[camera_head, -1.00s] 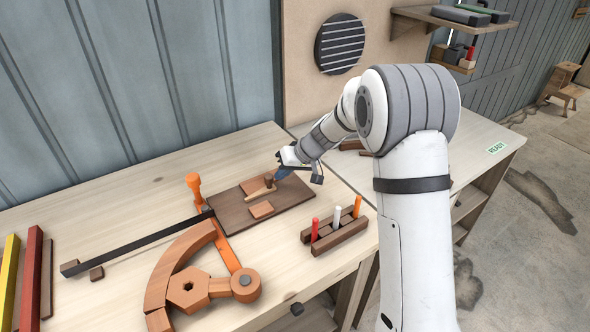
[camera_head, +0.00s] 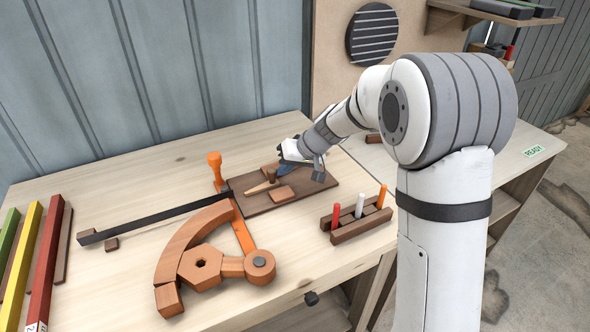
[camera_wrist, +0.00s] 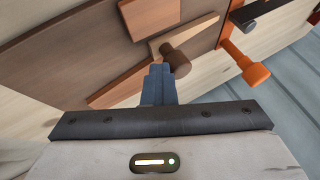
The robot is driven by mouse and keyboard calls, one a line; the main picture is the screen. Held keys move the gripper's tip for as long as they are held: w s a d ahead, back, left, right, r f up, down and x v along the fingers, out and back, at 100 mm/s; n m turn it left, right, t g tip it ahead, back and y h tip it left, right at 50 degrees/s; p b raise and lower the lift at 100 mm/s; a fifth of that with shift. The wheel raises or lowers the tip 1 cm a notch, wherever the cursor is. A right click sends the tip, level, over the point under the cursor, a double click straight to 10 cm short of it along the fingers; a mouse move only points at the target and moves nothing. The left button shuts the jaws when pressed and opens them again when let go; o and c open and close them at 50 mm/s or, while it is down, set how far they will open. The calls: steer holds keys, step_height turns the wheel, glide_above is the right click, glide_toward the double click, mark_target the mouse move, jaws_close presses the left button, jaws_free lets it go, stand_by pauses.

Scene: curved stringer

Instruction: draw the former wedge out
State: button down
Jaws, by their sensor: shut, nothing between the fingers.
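A pale tapered wooden piece (camera_head: 262,187), which looks like the wedge, lies on a dark brown board (camera_head: 322,192). A dark brown round peg (camera_head: 269,173) stands at its wide end. In the wrist view the pale piece (camera_wrist: 198,32) points up and right, and the peg (camera_wrist: 178,60) is near the picture's middle. My gripper (camera_head: 284,170) is low over the board, right of the peg. Its blue-grey fingers (camera_wrist: 157,75) are shut and empty, close beside the peg. I cannot tell whether they touch it.
A red-brown block (camera_head: 284,194) lies close to the pale piece. An orange upright handle (camera_head: 215,165), a long black bar (camera_head: 150,216) and a curved wooden former (camera_head: 185,240) are to the left. A rack (camera_head: 362,224) with coloured sticks stands at front right. Bare bench lies behind.

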steer(key=shift+w+d, duration=0.1)
steer(key=shift+d, duration=0.05)
steer(key=d, duration=0.1)
steer(key=d+b, duration=0.1)
steer(key=w+d+b, duration=0.1)
steer(key=d, duration=0.1)
steer(key=shift+r, duration=0.35)
steer(key=v, duration=0.9)
steer(key=shift+s, duration=0.15)
steer(key=shift+r, duration=0.1)
steer(key=s+d+r+m+h+p, duration=0.1)
steer(key=s+d, duration=0.5)
steer(key=s, duration=0.8)
steer(key=s+d+r+m+h+p, duration=0.1)
steer(key=s+d+m+h+p, duration=0.2)
steer(key=s, duration=1.1)
steer(key=d+h+p, duration=0.2)
steer(key=d, duration=0.1)
steer(key=shift+s+h+p, duration=0.15)
steer(key=shift+h+p, duration=0.2)
steer(key=shift+h, duration=0.05)
